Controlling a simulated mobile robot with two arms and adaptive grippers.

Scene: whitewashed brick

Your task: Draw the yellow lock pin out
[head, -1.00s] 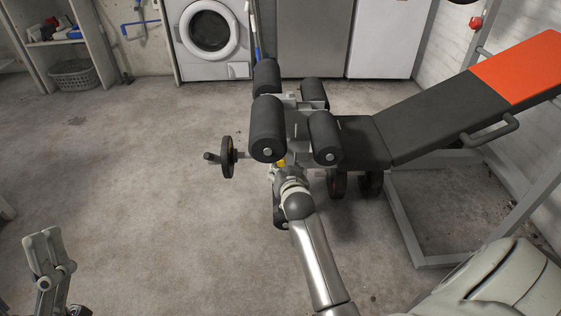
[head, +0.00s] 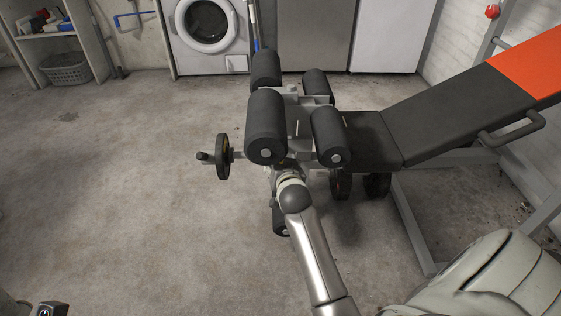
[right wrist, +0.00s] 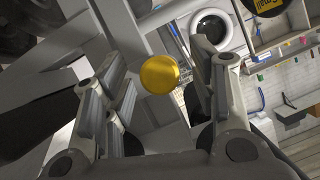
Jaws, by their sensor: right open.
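The yellow lock pin shows as a round, shiny yellow knob (right wrist: 160,74) near the middle of the right wrist view. My right gripper (right wrist: 158,98) is open, with one finger to the left of the knob and one to its right. The knob appears between or just beyond the fingertips; I see no finger touching it. In the head view my right arm reaches under the front black foam rollers of the weight bench (head: 375,142), and the pin is hidden there. Only a small piece of my left gripper (head: 52,308) shows at the bottom left edge.
Foam rollers (head: 266,127) hang close above my right gripper. A weight plate on a peg (head: 223,156) sticks out to the left. Grey metal frame bars surround the pin in the wrist view. The concrete floor to the left is clear. A washing machine (head: 207,35) stands at the back.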

